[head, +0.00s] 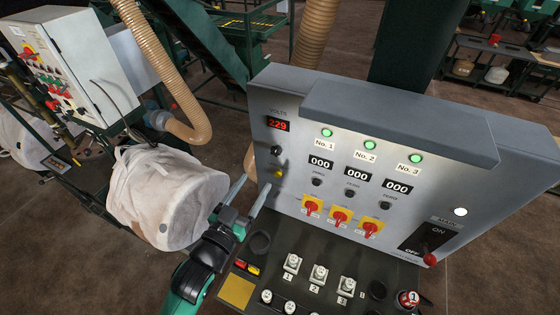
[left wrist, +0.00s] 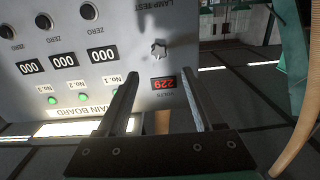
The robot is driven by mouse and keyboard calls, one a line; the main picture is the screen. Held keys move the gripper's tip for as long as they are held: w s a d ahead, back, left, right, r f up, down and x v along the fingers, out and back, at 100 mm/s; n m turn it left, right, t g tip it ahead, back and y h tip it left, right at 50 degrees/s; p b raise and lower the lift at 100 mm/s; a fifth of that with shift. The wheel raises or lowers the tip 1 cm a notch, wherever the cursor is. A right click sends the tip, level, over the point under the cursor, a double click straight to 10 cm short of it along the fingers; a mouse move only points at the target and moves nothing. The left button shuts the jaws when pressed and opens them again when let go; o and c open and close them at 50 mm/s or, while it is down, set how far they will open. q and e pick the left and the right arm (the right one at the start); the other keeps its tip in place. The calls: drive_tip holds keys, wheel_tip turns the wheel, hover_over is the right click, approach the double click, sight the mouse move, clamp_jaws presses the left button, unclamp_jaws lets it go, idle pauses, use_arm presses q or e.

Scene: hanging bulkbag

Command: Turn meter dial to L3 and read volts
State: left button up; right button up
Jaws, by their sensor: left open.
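The grey main board panel (head: 330,150) stands upright at centre right. Its red volts display (head: 278,124) reads 229, and the display also shows upside down in the left wrist view (left wrist: 163,83). The meter dial (head: 276,150) is a small knob just below the display. In the left wrist view the dial (left wrist: 160,48) is a pale lobed knob; its position labels are too small to read. My left gripper (head: 255,183) is open and empty, with fingers pointing towards the panel's left part, below the dial. My right gripper is out of view.
A yellow lamp (head: 279,173) sits under the dial. A desk with several white switches (head: 320,274) juts out below. A white bulk bag (head: 160,190) hangs left of my gripper.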

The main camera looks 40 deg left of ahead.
sight(275, 153)
use_arm(q)
drive_tip(key=x, duration=1.1)
drive_tip(key=shift+w, duration=0.15)
drive_tip(key=shift+d, duration=0.1)
clamp_jaws()
